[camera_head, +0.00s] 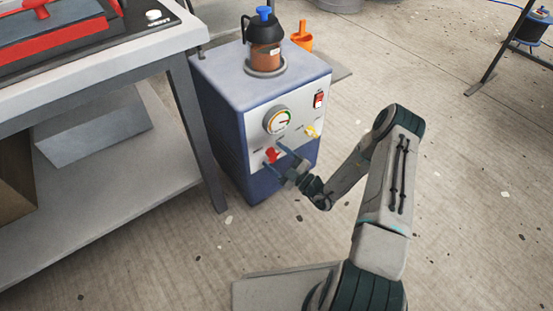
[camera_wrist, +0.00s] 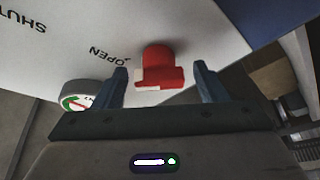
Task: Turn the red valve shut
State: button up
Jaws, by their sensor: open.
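The red valve (camera_head: 271,155) is a small knob on the white front panel of a blue cabinet (camera_head: 262,126), low and left on that panel. In the wrist view the red valve (camera_wrist: 159,68) shows with a broad flat end toward the camera, beside the printed word "OPEN"; "SHUT" is printed farther left. My gripper (camera_head: 281,158) is at the panel in the head view. In the wrist view its fingers (camera_wrist: 162,88) are apart, one on each side of the valve. I cannot tell whether either finger touches it.
A round gauge (camera_head: 277,120), a yellow knob (camera_head: 312,131) and a red switch (camera_head: 319,100) are on the same panel. A workbench (camera_head: 120,55) is close on the left.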

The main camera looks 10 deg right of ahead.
jog(key=shift+c, duration=0.4)
jog(key=c, duration=0.9)
jog(key=shift+r+n+p, duration=0.1)
jog(key=shift+n+p, duration=0.35)
jog(key=shift+n, duration=0.05)
jog(key=n+g+p, duration=0.1)
jog(key=n+p, duration=0.1)
jog(key=n, duration=0.1)
jog(key=shift+r+g, duration=0.2)
jog(key=shift+g, duration=0.2)
jog(key=n+g+p, duration=0.1)
jog(key=n+p, duration=0.1)
jog(key=n, duration=0.1)
jog(key=n+h+p, duration=0.1)
jog(key=n+p, duration=0.1)
jog(key=p, duration=0.1)
jog(key=shift+n+g, duration=0.4)
jog(key=n+g+h+p, duration=0.1)
jog(key=n+h+p, duration=0.1)
jog(key=n+p, duration=0.2)
jog(key=shift+n+p, duration=0.3)
jog(key=shift+p, duration=0.1)
jog(key=shift+n+h+p, duration=0.6)
jog(key=shift+n+p, duration=0.7)
jog(key=shift+p, duration=0.1)
jog(key=shift+f, duration=0.15)
